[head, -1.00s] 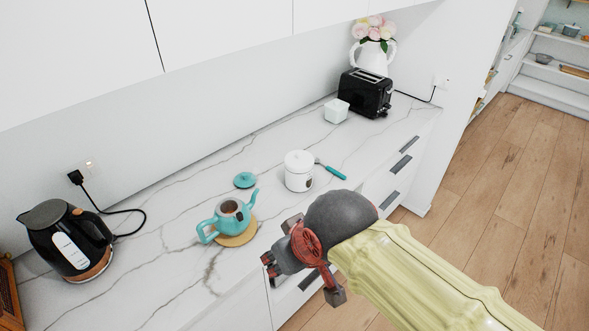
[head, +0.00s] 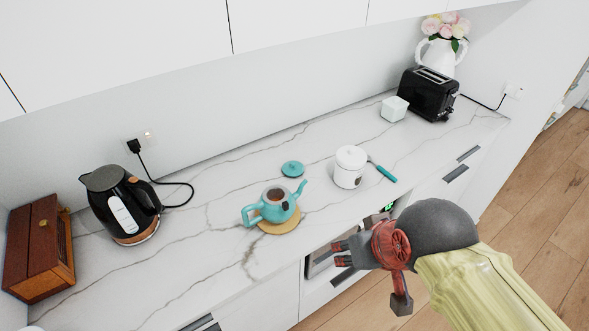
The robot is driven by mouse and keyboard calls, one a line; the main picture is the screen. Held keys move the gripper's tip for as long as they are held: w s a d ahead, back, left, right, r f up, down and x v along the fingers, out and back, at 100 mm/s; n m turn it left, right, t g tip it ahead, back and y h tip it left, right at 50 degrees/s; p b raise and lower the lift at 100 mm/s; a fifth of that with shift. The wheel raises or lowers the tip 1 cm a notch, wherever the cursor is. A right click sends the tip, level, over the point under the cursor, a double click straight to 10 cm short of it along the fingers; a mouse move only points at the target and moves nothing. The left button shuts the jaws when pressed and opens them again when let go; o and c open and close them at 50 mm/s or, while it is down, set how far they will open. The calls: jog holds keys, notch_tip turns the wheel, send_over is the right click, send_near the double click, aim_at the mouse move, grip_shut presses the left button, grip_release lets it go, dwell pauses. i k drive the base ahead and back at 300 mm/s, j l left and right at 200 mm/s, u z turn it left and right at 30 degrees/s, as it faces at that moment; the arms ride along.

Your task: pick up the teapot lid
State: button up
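The teal teapot lid (head: 292,169) lies on the marble counter, behind the teapot and apart from it. The teal teapot (head: 278,205) stands without its lid on a round wooden trivet (head: 279,228), its spout toward the upper right and its handle at the left. Its dark inside shows through the top opening. My gripper (head: 338,254) is in front of the counter edge, to the lower right of the teapot. Its fingers point left and look spread apart with nothing between them. It touches neither teapot nor lid.
A white canister (head: 350,167) and a teal-handled utensil (head: 382,172) are right of the lid. A black kettle (head: 122,205) and a wooden box (head: 40,248) stand left. A toaster (head: 429,94), white cube-shaped container (head: 394,109) and flower vase (head: 441,55) stand far right. Cabinets (head: 120,45) hang above.

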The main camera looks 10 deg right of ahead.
aim_at(293, 168)
jog(key=i+l+u, duration=0.7)
jog(key=i+l, duration=0.05)
